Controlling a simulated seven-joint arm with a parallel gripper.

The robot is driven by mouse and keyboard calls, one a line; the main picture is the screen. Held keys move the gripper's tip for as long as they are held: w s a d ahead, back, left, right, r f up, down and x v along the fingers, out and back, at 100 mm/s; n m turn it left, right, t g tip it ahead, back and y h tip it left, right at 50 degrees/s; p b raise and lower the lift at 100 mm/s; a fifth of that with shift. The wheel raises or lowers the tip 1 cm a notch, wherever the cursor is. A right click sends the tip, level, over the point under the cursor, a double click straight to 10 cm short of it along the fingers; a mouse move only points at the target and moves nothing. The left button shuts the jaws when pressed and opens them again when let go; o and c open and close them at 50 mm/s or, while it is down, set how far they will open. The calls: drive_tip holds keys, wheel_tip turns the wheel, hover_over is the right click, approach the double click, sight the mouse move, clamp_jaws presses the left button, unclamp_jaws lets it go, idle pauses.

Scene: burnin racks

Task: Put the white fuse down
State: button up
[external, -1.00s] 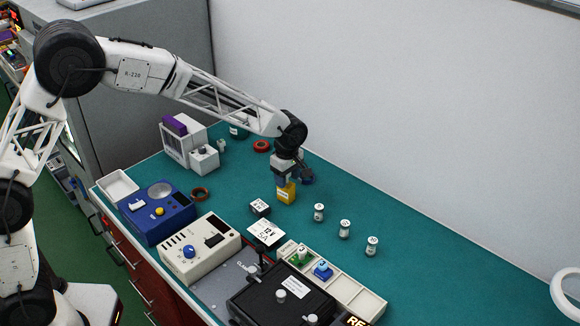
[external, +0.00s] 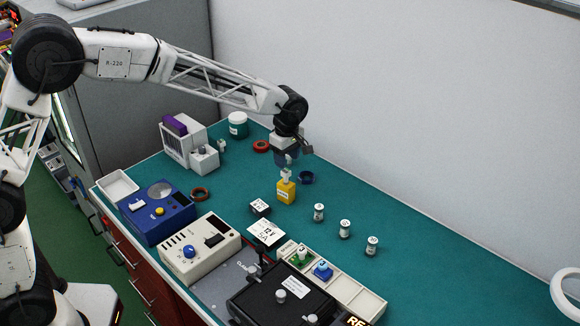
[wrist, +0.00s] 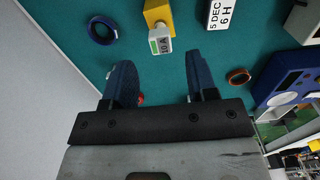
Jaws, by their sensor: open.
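A white fuse (external: 286,175), marked "10 A" in the wrist view (wrist: 161,39), stands upright at the top of a yellow block (external: 286,192) on the green bench mat. The yellow block also shows at the top of the wrist view (wrist: 157,12). My gripper (external: 288,160) is above the fuse, apart from it. In the wrist view its two dark blue fingers (wrist: 160,75) are spread with nothing between them. I cannot tell how deep the fuse sits in the block.
A dark blue ring (external: 306,178) lies right of the yellow block, and a black block (external: 260,207) lies left of it. Three small white cylinders (external: 345,229) stand to the right. A cream tray (external: 345,287) and a black device (external: 270,302) are in front.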

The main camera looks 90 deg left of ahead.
sight(287, 172)
drive_tip(key=shift+r, duration=2.15)
drive_tip(key=s+d+r+m, duration=0.3)
drive_tip(key=s+d+m, duration=0.15)
drive_tip(key=d, duration=0.45)
drive_tip(key=s+d+r+m+t, duration=0.1)
drive_tip(key=s+d+r+m, duration=0.4)
drive_tip(key=d, duration=0.5)
drive_tip(key=s+d+r+m, duration=0.2)
drive_tip(key=s+d+m, duration=0.3)
drive_tip(key=d, duration=0.4)
drive_tip(key=s+d+f+m, duration=0.1)
drive_tip(key=s+d+m, duration=0.3)
drive_tip(key=s, duration=0.5)
drive_tip(key=s+d+f+m+t, duration=0.1)
drive_tip(key=s+d+m, duration=0.3)
drive_tip(key=s, duration=0.5)
drive_tip(key=s+d+f+m, duration=0.2)
drive_tip(key=s+d+m, duration=0.2)
drive_tip(key=s+d, duration=0.4)
drive_tip(key=shift+s+f+m+t, duration=0.3)
drive_tip(key=shift+s+f+m, duration=0.05)
drive_tip(key=shift+s, duration=0.05)
drive_tip(key=shift+d, duration=0.1)
